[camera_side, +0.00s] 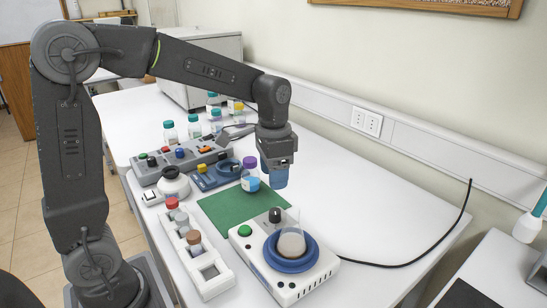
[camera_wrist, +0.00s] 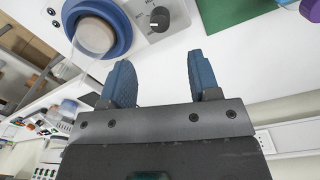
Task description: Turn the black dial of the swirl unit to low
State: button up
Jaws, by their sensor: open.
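The swirl unit (camera_side: 247,262) is a white box on the table with a green button (camera_side: 244,231) and a black dial (camera_side: 275,215). A beaker (camera_side: 291,238) with beige liquid stands in its round blue holder (camera_side: 312,259). In the wrist view the black dial (camera_wrist: 159,18) shows at the top, with a pale pointer line, beside the blue holder (camera_wrist: 128,33); its setting is too small to read. My gripper (camera_side: 280,187) hangs above the table behind the unit, apart from the dial. In the wrist view its blue fingers (camera_wrist: 160,72) are spread and empty.
A green mat (camera_side: 222,211) lies behind the unit, with a purple-capped bottle (camera_side: 250,181) near its far edge. A white rack (camera_side: 206,272) with capped vials stands to the left. Several bottles and a grey control box (camera_side: 180,160) are farther back.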

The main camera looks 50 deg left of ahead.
jog(key=shift+r, duration=1.9)
jog(key=s+d+n+t, duration=0.2)
jog(key=s+t, duration=0.3)
jog(key=s, duration=1.1)
jog(key=shift+s+d+n+t, duration=0.25)
jog(key=shift+n+t, duration=0.15)
jog(key=shift+n, duration=0.5)
jog(key=shift+c, duration=0.5)
